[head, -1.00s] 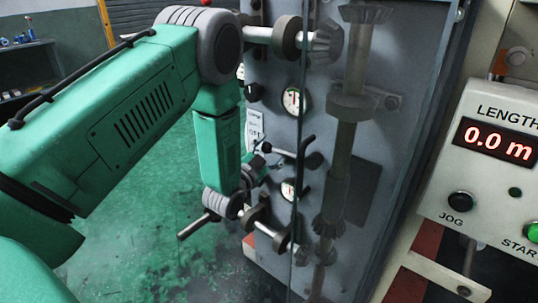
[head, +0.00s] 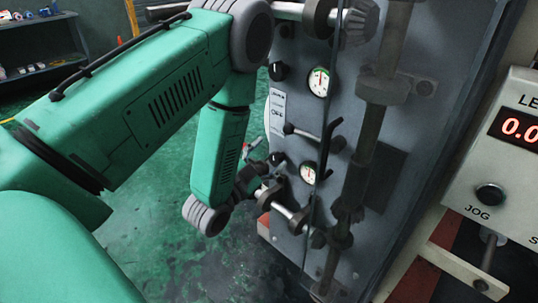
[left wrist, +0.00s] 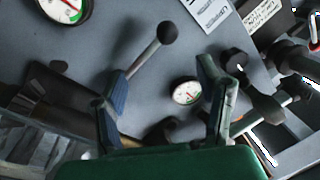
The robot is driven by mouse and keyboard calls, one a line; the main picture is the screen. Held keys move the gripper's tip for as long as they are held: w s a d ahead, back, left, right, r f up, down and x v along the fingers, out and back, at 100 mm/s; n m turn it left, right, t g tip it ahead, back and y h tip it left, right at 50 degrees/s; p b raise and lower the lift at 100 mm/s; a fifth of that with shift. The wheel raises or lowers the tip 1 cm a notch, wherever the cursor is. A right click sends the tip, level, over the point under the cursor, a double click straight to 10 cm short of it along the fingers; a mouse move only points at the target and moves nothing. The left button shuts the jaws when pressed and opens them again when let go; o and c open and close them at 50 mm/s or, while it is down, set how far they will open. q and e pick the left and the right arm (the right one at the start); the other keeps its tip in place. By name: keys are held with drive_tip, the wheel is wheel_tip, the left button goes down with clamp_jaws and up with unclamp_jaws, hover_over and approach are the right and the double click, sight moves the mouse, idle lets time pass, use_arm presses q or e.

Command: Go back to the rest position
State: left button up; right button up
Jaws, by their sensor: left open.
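My left gripper (head: 252,172) is partly hidden beside my green wrist in the head view, in front of the lower left of the grey machine panel (head: 385,165). In the left wrist view the two fingers of the gripper (left wrist: 165,92) are spread apart with nothing held between them. A lever with a dark ball knob (left wrist: 167,32) stands beyond the left finger, and a small round gauge (left wrist: 187,92) shows between the fingers. The lever (head: 308,135) also shows in the head view, right of the gripper. My right gripper is in neither view.
Shafts with bevel gears (head: 365,150) run down the panel's front. A control box (head: 500,170) with a red display and JOG button is at right. A shelf (head: 40,45) stands at the far left. Green floor (head: 150,235) lies open below my arm.

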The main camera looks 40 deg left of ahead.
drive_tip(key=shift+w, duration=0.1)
use_arm(q)
drive_tip(key=s+d+f+n+g+p, duration=0.1)
drive_tip(key=s+d+f+n+g, duration=0.15)
drive_tip(key=s+f+g, duration=0.4)
drive_tip(key=s+d+f+n+g, duration=0.1)
drive_tip(key=s+d+f+g, duration=0.3)
drive_tip(key=f, duration=0.5)
drive_tip(key=s+d+f+n+g, duration=0.1)
drive_tip(key=s+g, duration=0.3)
drive_tip(key=s, duration=0.4)
drive_tip(key=s+d+f+n+g+h+p, duration=0.1)
drive_tip(key=s+f+g, duration=0.3)
drive_tip(key=s, duration=0.5)
drive_tip(key=shift+s+d, duration=0.2)
drive_tip(key=shift+d, duration=0.35)
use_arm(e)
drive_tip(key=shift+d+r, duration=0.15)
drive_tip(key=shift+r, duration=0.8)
use_arm(q)
drive_tip(key=shift+w+f, duration=0.15)
drive_tip(key=shift+c, duration=0.5)
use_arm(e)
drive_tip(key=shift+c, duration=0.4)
